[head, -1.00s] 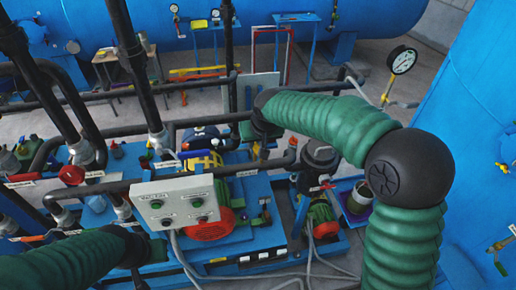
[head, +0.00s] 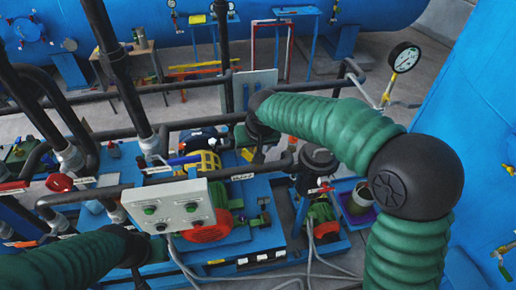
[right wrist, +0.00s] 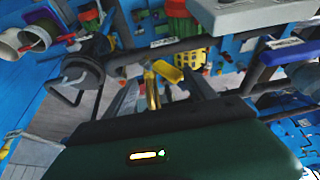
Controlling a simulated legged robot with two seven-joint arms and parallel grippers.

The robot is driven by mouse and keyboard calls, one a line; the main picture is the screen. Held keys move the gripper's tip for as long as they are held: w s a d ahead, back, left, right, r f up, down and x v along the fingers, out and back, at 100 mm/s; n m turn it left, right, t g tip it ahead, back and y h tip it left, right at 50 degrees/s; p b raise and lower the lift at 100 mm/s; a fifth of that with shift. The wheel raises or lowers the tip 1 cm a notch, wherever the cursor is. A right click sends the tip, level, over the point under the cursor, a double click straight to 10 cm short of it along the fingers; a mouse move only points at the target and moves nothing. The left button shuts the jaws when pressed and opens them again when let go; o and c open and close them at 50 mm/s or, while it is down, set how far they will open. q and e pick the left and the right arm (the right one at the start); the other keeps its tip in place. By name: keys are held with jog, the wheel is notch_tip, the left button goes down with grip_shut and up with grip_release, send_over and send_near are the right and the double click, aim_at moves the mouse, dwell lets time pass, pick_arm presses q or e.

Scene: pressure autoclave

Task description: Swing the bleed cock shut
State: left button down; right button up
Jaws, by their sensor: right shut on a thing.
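The bleed cock shows in the right wrist view as a brass stem with a yellow handle (right wrist: 168,72), between my right gripper's fingers. My right gripper (right wrist: 160,92) is shut on the yellow handle; the exact contact is hard to make out. In the head view the right gripper (head: 256,154) points down behind the control box, its fingers small and partly hidden by the wrist. My left arm comes in at the lower left; its dark wrist shows, but the fingers of my left gripper (head: 150,252) cannot be made out.
A grey control box (head: 175,207) stands in front of a yellow-guarded pump. Black pipes (head: 100,140) run upright and across near both arms. A pressure gauge (head: 405,57) stands at the back right, beside a large blue tank (head: 470,110).

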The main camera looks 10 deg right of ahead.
jog(key=shift+a+r, duration=0.25)
jog(key=shift+r, duration=0.25)
jog(key=shift+s+a+r, duration=0.1)
jog(key=shift+a+r, duration=0.1)
jog(key=shift+r, duration=0.05)
pick_arm(q)
jog(key=shift+w+d, duration=0.45)
jog(key=shift+d, duration=0.05)
pick_arm(e)
jog(key=s+a+r, duration=0.5)
jog(key=a+r, duration=0.3)
jog(key=a, duration=0.1)
pick_arm(q)
jog(key=shift+d, duration=0.2)
pick_arm(e)
jog(key=shift+s+d+r, duration=0.1)
jog(key=shift+r, duration=0.1)
